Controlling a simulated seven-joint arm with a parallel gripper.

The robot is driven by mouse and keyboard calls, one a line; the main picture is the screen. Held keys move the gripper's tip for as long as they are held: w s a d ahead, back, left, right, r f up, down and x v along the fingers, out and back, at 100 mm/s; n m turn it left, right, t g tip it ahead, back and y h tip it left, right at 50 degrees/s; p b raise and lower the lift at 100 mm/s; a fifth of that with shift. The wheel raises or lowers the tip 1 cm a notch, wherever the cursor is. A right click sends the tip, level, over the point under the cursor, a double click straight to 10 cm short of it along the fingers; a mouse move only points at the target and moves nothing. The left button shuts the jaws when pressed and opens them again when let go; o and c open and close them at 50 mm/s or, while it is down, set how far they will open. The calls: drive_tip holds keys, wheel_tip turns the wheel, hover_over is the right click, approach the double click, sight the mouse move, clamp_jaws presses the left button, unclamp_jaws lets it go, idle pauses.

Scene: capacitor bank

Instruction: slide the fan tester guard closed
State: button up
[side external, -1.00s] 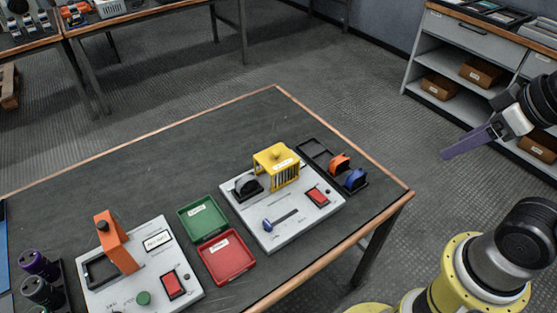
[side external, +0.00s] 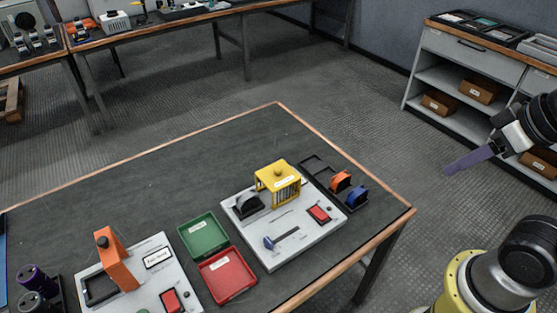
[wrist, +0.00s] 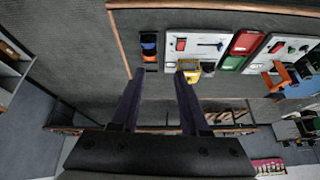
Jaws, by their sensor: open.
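A white tester panel (side external: 262,238) lies on the dark table, with a barred yellow guard (side external: 278,182) near its back edge. A black rounded part (side external: 247,205) sits just left of the guard, outside it. The panel also carries a red switch (side external: 319,214) and a slider with a blue knob (side external: 269,242). In the wrist view the yellow guard (wrist: 191,68) appears beyond the right fingertip. My gripper (side external: 447,171) is in the air, right of the table and well apart from the panel. Its two purple fingers (wrist: 159,74) are spread, with nothing between them.
A black rack (side external: 322,171) with orange and blue round parts stands right of the panel. Green (side external: 190,230) and red (side external: 226,298) trays lie left of it. A second panel (side external: 186,271) with an orange upright stands farther left. The table's back is clear.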

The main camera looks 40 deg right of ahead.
drive_tip(key=w+r+m, duration=0.8)
drive_tip(key=m, duration=0.1)
drive_tip(key=m+g, duration=0.6)
drive_tip(key=m, duration=0.2)
hover_over(278, 168)
wheel_tip(278, 168, down, 21)
drive_tip(key=shift+f, duration=4.3)
